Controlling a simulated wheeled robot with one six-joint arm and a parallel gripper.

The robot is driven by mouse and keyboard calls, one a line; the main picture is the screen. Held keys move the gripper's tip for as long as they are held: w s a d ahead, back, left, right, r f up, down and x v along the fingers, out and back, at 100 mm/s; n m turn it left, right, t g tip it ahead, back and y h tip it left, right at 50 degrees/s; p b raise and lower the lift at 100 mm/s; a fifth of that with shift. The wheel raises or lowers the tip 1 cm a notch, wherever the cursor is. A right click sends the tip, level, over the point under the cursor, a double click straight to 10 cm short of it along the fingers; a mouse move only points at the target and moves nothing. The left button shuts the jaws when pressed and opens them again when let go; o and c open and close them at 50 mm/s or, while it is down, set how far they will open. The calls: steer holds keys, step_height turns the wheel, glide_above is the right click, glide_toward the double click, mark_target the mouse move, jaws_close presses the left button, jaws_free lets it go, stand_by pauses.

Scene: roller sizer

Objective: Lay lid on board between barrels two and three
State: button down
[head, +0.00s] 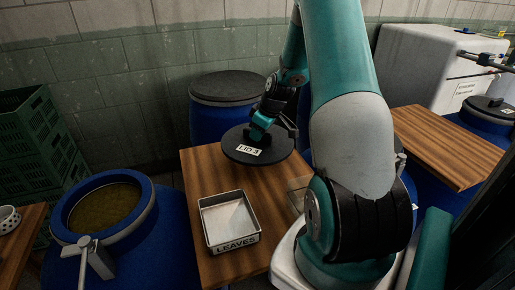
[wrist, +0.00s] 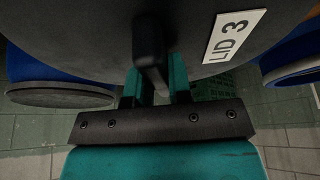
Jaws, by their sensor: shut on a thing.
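My gripper (head: 258,132) is shut on the handle of the black round lid labelled LID 3 (head: 242,157). The lid shows level over the far end of a wooden board (head: 197,184); I cannot tell whether it touches the board. In the wrist view the lid (wrist: 80,35) fills the top, and my gripper's fingers (wrist: 152,85) close around its dark handle (wrist: 149,45). A blue barrel (head: 110,215) with its top open and brownish content stands left of the board. Another blue barrel with a dark lid (head: 227,86) stands behind it.
A metal tray labelled LEAVES (head: 206,232) sits on the board's near part. A clear container (head: 297,192) is at its right edge. Green crates (head: 30,140) stand at left. A second wooden board (head: 440,145) and a white tank (head: 425,65) are at right.

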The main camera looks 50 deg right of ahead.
steer(key=shift+f, duration=2.95)
steer(key=shift+f, duration=0.15)
steer(key=c, duration=1)
jaws_free()
steer(key=shift+c, duration=0.2)
